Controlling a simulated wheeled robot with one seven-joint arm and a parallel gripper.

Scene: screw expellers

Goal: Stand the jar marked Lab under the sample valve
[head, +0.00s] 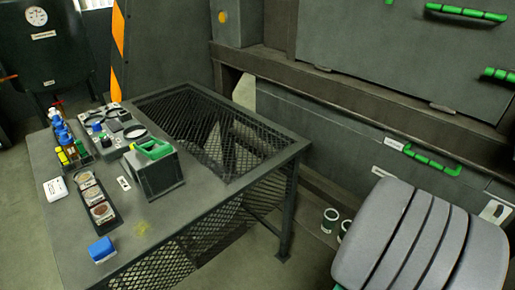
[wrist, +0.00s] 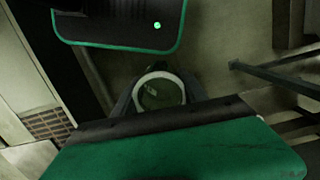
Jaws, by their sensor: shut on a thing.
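In the wrist view, my gripper (wrist: 160,100) is shut on a round jar (wrist: 158,90), with dark fingers at its two sides. I see the jar's pale rim and greenish-grey inside from above. Its label does not show, so I cannot tell whether it reads Lab. My gripper cannot be made out in the head view. A black tray (head: 112,222) on the table holds a row of jars with brown contents (head: 102,212); their labels are too small to read. I cannot pick out the sample valve for sure in either view.
The dark table (head: 60,215) carries a box with a green handle (head: 153,150), a blue block (head: 101,248) and several small bottles (head: 62,132). A mesh grating (head: 225,145) fills its far side. Pale cans (head: 330,219) stand on the floor below the machine wall (head: 330,120).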

